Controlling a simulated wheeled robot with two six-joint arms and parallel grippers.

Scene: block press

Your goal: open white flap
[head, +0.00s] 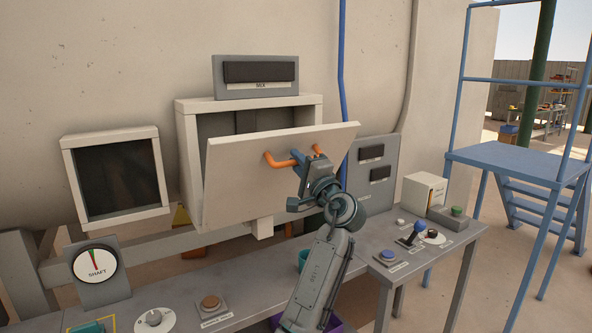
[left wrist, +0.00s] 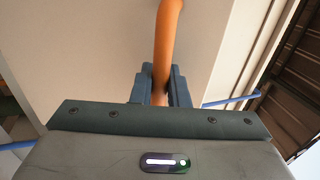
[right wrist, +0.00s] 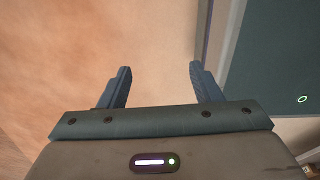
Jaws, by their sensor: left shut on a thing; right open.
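The white flap (head: 250,180) is hinged along its lower edge on a white-framed box on the wall. It is tilted partly open, its top edge leaning out from the frame, and the dark inside shows behind it. An orange handle (head: 279,161) is on its outer face. My left gripper (head: 300,162) is shut on this handle. In the left wrist view the fingers (left wrist: 160,88) close around the orange bar (left wrist: 166,45). My right gripper (right wrist: 160,85) is open and empty; it shows only in the right wrist view, near a tan surface and a dark panel.
A grey bench (head: 452,243) below carries buttons, a lever, a knob and a shaft dial (head: 96,262). A white-framed dark window (head: 118,175) is left of the flap. A blue pipe (head: 341,60) runs up the wall. Blue steps (head: 515,160) stand at the right.

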